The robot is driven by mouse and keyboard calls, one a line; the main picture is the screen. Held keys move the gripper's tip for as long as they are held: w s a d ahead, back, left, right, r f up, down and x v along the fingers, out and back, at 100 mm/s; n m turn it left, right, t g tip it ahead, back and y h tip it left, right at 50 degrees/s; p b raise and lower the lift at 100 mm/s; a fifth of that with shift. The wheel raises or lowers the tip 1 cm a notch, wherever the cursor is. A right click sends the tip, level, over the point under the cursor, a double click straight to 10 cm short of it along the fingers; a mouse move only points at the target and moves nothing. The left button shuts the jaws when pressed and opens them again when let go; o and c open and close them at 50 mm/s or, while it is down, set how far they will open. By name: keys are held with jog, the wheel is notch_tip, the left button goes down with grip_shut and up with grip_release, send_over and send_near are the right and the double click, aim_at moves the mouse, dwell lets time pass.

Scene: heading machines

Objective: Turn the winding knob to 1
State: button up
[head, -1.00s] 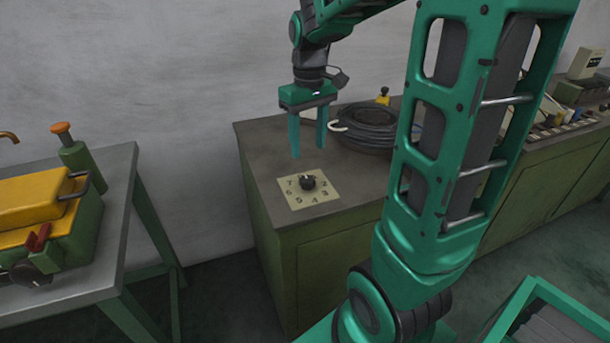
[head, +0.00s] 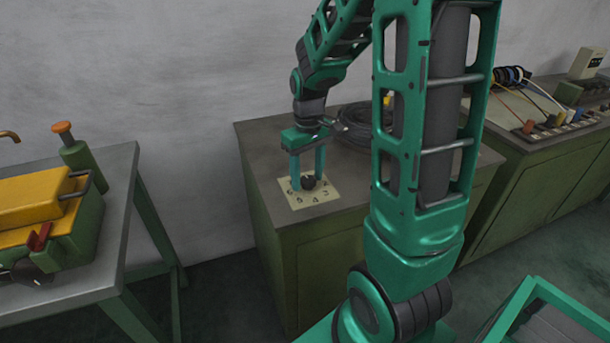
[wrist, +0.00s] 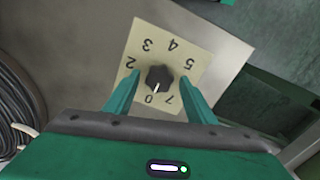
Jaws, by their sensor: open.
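The winding knob (head: 308,182) is black and sits on a cream square dial plate (head: 318,202) on the green cabinet. In the wrist view the knob (wrist: 159,78) has a white pointer line directed at or near the 0. On the dial plate (wrist: 200,57), 2, 3, 4, 5, 7 and 0 are readable; the places of 1 and 6 are covered by my fingers. My gripper (head: 308,180) is lowered over the plate, open, with one finger on each side of the knob. In the wrist view, gaps show between the fingers and the knob.
A black cable coil (head: 352,125) lies behind and right of the dial. A bench at the left carries a yellow and green machine (head: 40,205). A second cabinet at the right holds cables and plugs (head: 545,115). Bare cabinet top lies left of the plate.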

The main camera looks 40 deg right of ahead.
jog(key=c, duration=1)
jog(key=shift+c, duration=0.2)
jog(key=shift+m, duration=0.3)
jog(key=m, duration=0.3)
jog(key=shift+m, duration=0.3)
jog(key=shift+a+m, duration=0.15)
jog(key=shift+m, duration=2.05)
jog(key=o, duration=1)
